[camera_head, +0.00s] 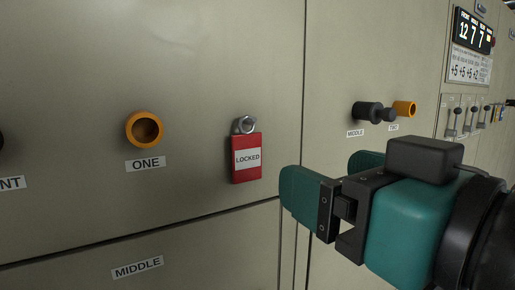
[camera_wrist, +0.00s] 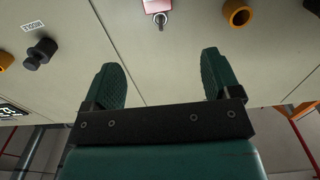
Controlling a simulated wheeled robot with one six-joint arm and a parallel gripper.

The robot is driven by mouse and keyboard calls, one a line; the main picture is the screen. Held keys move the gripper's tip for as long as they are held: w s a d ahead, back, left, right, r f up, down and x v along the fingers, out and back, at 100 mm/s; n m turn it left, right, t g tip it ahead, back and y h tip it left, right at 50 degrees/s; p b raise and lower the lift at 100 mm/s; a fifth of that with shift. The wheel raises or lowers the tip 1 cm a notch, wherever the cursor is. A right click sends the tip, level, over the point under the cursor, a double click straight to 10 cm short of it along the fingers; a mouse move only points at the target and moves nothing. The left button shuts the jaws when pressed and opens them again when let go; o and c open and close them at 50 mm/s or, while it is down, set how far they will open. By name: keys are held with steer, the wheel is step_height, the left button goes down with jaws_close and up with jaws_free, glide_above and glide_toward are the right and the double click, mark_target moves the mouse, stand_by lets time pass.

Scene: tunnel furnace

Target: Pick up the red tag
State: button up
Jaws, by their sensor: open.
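The red tag (camera_head: 246,167) has a white label reading "LOCKED". It hangs by a metal ring (camera_head: 244,125) on the beige cabinet front. In the wrist view the tag (camera_wrist: 152,5) shows partly at the top edge, with its ring (camera_wrist: 161,19) below it, beyond the space between my fingertips. My gripper (camera_head: 330,180) is to the right of the tag in the head view, apart from it. In the wrist view my gripper (camera_wrist: 160,72) has its two green fingers spread wide, with nothing between them.
An orange ring socket (camera_head: 145,129) labelled "ONE" is left of the tag. A black knob (camera_head: 368,111) and another orange socket (camera_head: 404,109) are on the right panel. A number display (camera_head: 473,31) and several levers (camera_head: 465,121) are farther right. The space before the cabinet looks clear.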

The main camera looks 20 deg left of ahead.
steer(key=p, duration=0.5)
glide_toward(248, 144)
steer(key=x, duration=0.3)
steer(key=p+x, duration=0.4)
steer(key=shift+w+a+r, duration=0.15)
steer(key=shift+a, duration=0.1)
steer(key=shift+w+a, duration=0.3)
steer(key=shift+a, duration=0.05)
steer(key=c, duration=1)
